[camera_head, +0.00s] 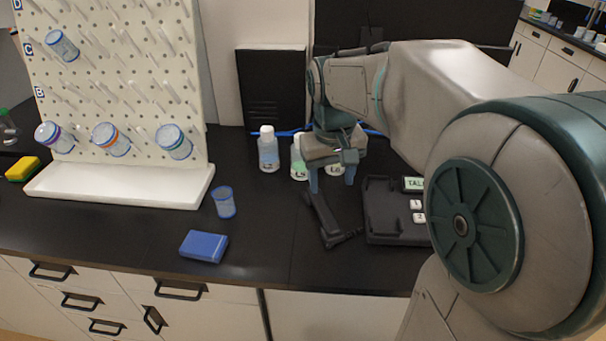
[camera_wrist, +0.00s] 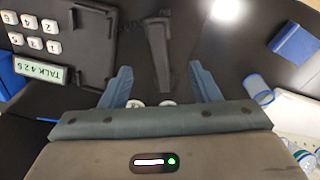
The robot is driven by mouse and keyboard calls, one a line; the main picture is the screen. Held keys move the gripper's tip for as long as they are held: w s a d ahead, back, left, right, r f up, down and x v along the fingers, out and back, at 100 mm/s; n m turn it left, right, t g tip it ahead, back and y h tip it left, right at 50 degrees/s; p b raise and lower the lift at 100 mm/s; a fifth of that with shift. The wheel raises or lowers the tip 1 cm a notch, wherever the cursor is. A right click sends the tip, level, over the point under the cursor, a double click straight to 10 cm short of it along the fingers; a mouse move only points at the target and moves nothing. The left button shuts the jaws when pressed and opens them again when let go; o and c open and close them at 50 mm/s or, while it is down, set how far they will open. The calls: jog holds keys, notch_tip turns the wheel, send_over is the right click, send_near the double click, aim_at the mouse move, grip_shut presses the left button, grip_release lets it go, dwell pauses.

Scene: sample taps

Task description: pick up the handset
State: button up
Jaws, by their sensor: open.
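The black handset (camera_head: 330,215) lies on the dark counter, just left of the phone base (camera_head: 390,236). In the wrist view the handset (camera_wrist: 159,50) runs up the picture between and beyond my fingertips. I cannot tell the height gap exactly.
Several white-capped bottles (camera_head: 268,150) stand behind and beside my gripper. A blue box (camera_head: 204,246) and a blue-rimmed cup (camera_head: 224,202) stand to the left, before a white pegboard (camera_head: 120,188). A black box (camera_head: 272,88) is behind.

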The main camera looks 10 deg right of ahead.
jog(key=g+b, duration=0.1)
jog(key=b, duration=0.1)
send_near(323, 206)
jog(key=shift+y, duration=0.3)
jog(key=f, duration=1)
jog(key=shift+d+f, duration=0.1)
jog(key=shift+d, duration=0.1)
grip_shut()
